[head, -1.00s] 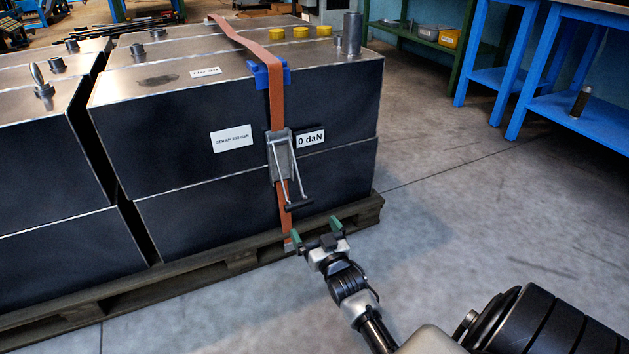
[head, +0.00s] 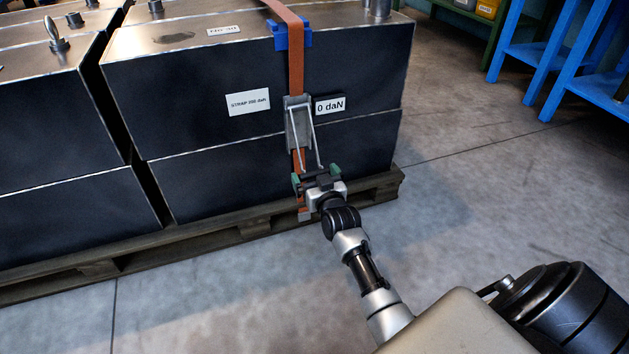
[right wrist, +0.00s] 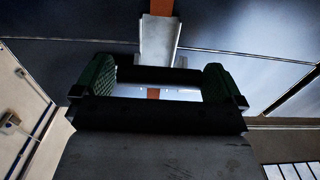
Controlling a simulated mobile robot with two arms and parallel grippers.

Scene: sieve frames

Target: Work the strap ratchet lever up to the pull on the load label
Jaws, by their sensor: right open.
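The grey strap ratchet (head: 298,122) hangs on the front of the dark crate. Its lever's thin metal arms (head: 317,146) slope down and outward. The lever's grip end is largely hidden by my right gripper (head: 316,177), whose green fingers are open around that spot; contact cannot be told. In the right wrist view the ratchet (right wrist: 158,40) shows above, between the open fingers (right wrist: 159,83). The orange strap (head: 296,72) runs over the crate edge down into the ratchet. The load label (head: 248,102) reads "STRAP", its number blurred, with "daN". A readout (head: 330,105) shows "0 daN". My left gripper is out of view.
The crates (head: 200,120) stand on a wooden pallet (head: 245,232). A blue edge protector (head: 292,35) sits under the strap. Blue benches (head: 580,95) stand at the upper right. The floor (head: 480,190) right of the pallet is clear.

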